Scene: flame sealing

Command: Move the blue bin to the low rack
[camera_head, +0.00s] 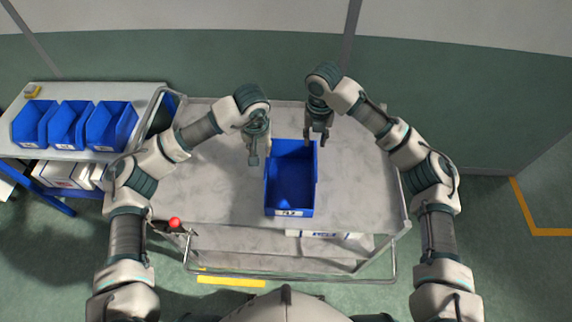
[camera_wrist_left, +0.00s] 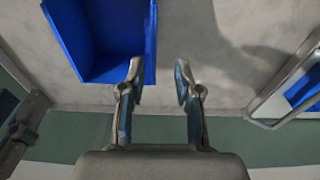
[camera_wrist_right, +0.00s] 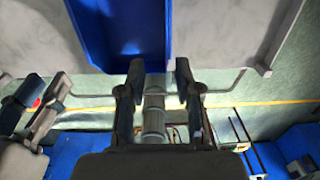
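The blue bin (camera_head: 290,188) stands upright on the grey cart top (camera_head: 220,190), with a white label on its near side. It also shows in the left wrist view (camera_wrist_left: 108,40) and the right wrist view (camera_wrist_right: 122,30). My left gripper (camera_head: 254,162) is open at the bin's left side; my right gripper (camera_head: 318,138) is open at its far right corner. A low rack (camera_head: 70,154) stands at the left.
Several blue bins (camera_head: 68,124) sit in a row on the rack, with white boxes (camera_head: 70,174) below. The cart has a lower shelf (camera_head: 250,240) with white items. A red ball-shaped knob (camera_head: 175,222) is by the cart's near left corner. The cart top beside the bin is clear.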

